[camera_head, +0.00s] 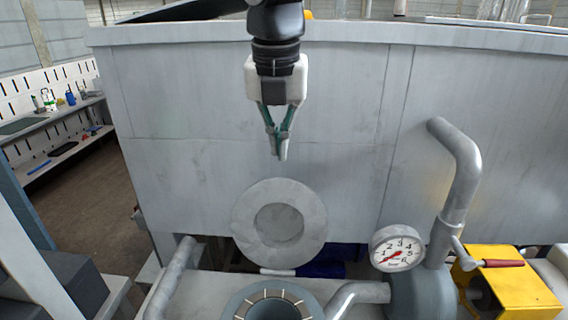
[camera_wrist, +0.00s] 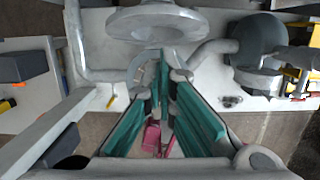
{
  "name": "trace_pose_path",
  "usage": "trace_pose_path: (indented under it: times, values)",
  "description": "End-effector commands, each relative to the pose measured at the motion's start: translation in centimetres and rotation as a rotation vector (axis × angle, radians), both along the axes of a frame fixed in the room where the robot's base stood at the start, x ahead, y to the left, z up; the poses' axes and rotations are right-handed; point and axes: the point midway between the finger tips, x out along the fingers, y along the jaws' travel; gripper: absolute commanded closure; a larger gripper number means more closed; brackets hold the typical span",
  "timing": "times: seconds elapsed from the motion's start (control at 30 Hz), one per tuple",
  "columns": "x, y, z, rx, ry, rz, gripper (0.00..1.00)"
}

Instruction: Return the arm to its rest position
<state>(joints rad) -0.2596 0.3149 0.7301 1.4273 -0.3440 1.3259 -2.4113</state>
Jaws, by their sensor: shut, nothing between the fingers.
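My gripper (camera_head: 279,150) hangs pointing down in the upper middle of the head view, in front of a large grey panel. Its teal fingers meet at the tips and nothing is held between them. In the wrist view the teal fingers of my gripper (camera_wrist: 165,65) come together at the centre. The fingertips are apart from everything around them, above a round grey flange (camera_head: 279,222) in the head view. The flange also shows at the top of the wrist view (camera_wrist: 158,22).
A large grey panel (camera_head: 170,110) stands behind the arm. Below are a round ringed opening (camera_head: 240,308), a pressure gauge (camera_head: 397,248), a bent grey pipe (camera_head: 462,165) and a yellow box (camera_head: 520,290). A shelf with tools (camera_head: 55,125) stands at the left. Open floor (camera_head: 85,200) shows there.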

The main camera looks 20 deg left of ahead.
Motion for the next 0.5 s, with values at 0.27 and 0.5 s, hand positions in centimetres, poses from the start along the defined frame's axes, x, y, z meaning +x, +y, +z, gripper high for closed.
trace_pose_path:
  times: [0.27, 0.5]
  values:
    - [0.0, 0.0, 1.0, 0.000, 0.001, 0.001, 1.00]
    - [-0.6, -5.9, 1.4, 0.040, -0.050, -0.431, 1.00]
